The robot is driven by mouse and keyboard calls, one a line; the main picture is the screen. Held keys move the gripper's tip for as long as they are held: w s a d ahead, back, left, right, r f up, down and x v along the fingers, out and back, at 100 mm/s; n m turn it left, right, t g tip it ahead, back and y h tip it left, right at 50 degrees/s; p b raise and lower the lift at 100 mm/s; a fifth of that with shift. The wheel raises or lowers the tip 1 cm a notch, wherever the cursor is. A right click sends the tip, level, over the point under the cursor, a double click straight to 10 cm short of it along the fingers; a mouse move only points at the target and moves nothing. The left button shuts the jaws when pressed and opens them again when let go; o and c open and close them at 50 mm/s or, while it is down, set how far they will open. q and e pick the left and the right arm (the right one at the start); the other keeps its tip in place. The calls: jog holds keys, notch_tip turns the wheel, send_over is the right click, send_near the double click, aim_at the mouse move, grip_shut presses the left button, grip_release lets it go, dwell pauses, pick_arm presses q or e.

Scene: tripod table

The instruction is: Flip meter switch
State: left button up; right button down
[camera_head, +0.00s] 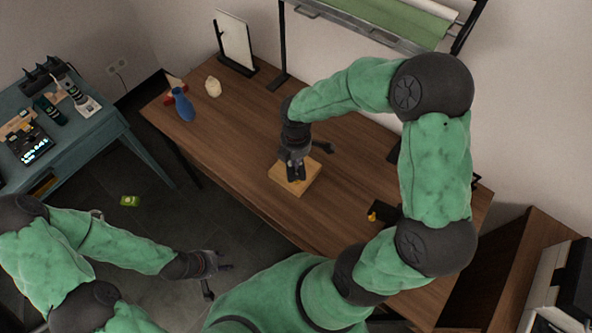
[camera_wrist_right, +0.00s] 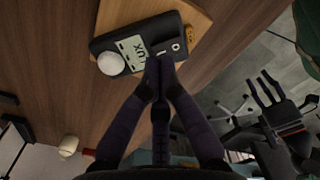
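The meter (camera_wrist_right: 140,45) is a dark device with a white dome and a light display reading LUX, with small switches or buttons at its right end. It lies on a light wooden block (camera_head: 291,188) on the brown table (camera_head: 230,150). In the head view my right gripper hides most of the meter. My right gripper (camera_head: 295,172) points down over the block; in the right wrist view its fingertips (camera_wrist_right: 160,68) are together at the meter's lower edge, near the switches. I cannot tell whether they touch. My left gripper (camera_head: 217,275) is open and empty, away from the table; it also shows in the right wrist view (camera_wrist_right: 270,95).
A blue vase (camera_head: 183,105) and a pale object (camera_head: 213,87) stand at the table's far left. A black tool (camera_head: 322,147) lies behind the block. A black and yellow item (camera_head: 380,212) is at the right. The table left of the block is clear.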

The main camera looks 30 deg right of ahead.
jog(key=shift+f+b, duration=0.8)
jog(key=shift+f, duration=0.45)
dwell(0.7)
jog(key=shift+r, duration=0.15)
notch_tip(320, 180, up, 7)
jog(key=p, duration=0.6)
jog(key=shift+p, duration=0.3)
dwell(0.4)
